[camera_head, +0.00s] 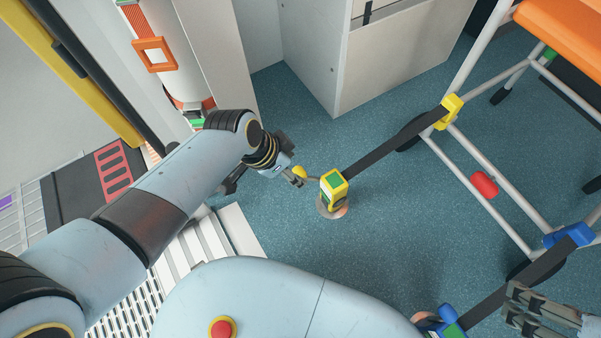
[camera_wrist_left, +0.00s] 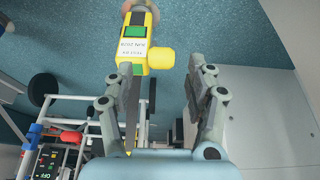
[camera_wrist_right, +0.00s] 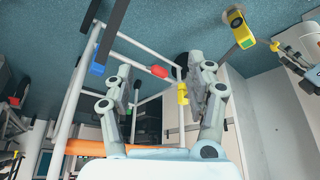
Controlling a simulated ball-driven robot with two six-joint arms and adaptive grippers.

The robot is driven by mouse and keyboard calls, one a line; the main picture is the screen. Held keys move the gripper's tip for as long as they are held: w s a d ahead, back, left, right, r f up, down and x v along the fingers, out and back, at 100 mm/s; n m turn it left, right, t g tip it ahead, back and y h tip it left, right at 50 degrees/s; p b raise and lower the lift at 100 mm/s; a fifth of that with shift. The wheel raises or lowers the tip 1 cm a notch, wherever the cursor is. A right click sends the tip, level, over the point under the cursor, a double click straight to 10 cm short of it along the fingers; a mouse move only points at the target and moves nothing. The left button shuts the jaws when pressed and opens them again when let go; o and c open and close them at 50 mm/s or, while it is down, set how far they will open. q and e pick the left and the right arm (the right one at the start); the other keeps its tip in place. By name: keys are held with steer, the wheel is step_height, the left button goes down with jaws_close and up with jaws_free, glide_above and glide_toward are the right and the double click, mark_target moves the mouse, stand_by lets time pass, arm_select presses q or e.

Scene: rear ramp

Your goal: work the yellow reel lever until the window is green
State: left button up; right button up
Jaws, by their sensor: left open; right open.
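The yellow reel (camera_head: 334,190) stands on a round floor plate, with a dark strap running from it to a yellow clip (camera_head: 450,110) on the wheeled frame. A green panel (camera_head: 334,180) shows on its top. In the left wrist view the reel (camera_wrist_left: 132,50) has printed text and green patches; I cannot tell which is the window. The yellow lever knob (camera_head: 299,172) sticks out at its side. My left gripper (camera_head: 294,181) is open at the knob, which also shows between and beyond its fingertips (camera_wrist_left: 160,62). My right gripper (camera_head: 512,305) is open and empty, far from the reel.
A blue reel (camera_head: 440,318) with a dark strap to a blue clip (camera_head: 568,236) lies near my right gripper. The wheeled frame with an orange seat (camera_head: 565,35) stands at right. A grey cabinet (camera_head: 385,60) is behind the yellow reel. Blue floor between is clear.

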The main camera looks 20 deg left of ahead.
mark_target(297, 172)
arm_select(q)
steer(key=b+x, duration=0.1)
steer(key=x, duration=0.1)
steer(key=shift+f, duration=0.25)
steer(key=shift+w+d+f+b, duration=0.15)
steer(key=shift+w+f+b, duration=0.05)
steer(key=shift+f+b, duration=0.4)
steer(key=shift+w+d+f+b, duration=0.15)
steer(key=shift+w+f+b, duration=0.1)
steer(key=shift+f+b, duration=0.1)
arm_select(e)
steer(key=shift+w+a+f+t, duration=0.1)
steer(key=shift+w+f+t, duration=0.1)
steer(key=shift+f+t, duration=0.6)
steer(key=shift+w+d+f+t, duration=0.1)
steer(key=shift+w+f+t, duration=0.1)
steer(key=shift+f+t, duration=0.65)
steer(key=shift+w+a+f+t, duration=0.15)
steer(key=shift+f+t, duration=0.3)
steer(key=shift+f, duration=0.65)
arm_select(q)
jaws_close()
